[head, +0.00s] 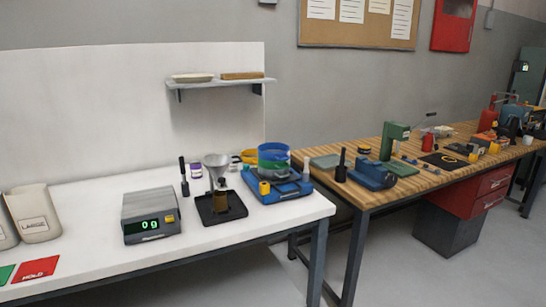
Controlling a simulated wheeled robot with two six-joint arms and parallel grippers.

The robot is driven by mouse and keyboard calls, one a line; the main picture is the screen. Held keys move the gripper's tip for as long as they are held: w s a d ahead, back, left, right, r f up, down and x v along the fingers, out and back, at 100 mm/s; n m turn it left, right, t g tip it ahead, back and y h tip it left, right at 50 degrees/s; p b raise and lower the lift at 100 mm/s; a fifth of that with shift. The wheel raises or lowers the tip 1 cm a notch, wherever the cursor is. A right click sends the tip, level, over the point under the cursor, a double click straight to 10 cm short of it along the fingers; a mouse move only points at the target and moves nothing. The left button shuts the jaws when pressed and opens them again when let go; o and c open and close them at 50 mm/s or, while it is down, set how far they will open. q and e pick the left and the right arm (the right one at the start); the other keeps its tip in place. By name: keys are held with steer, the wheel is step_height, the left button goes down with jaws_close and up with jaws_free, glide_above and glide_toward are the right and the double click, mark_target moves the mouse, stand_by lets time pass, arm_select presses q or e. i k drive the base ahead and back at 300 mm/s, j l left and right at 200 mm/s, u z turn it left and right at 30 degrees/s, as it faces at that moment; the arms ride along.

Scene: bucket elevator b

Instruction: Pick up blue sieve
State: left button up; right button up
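The blue sieve (273,152) is a round blue ring near the right end of the white table. It sits on top of a green ring (274,165), on a blue machine base (288,190) with a yellow part at its front. The inside of the sieve is only partly visible. Neither of my grippers shows in the head view.
On the white table (85,260) are a scale (150,214) reading 0 g, a funnel (217,163) over a black tray (230,211), and bins (33,213) at the left. A wooden workbench (440,178) with tools stands to the right.

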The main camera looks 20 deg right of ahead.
mark_target(271, 151)
steer(key=i+l+z, duration=0.15)
steer(key=i+l, duration=0.4)
steer(key=l, duration=0.2)
steer(key=i+l+z, duration=0.2)
steer(key=i+l, duration=0.4)
steer(key=l, duration=0.1)
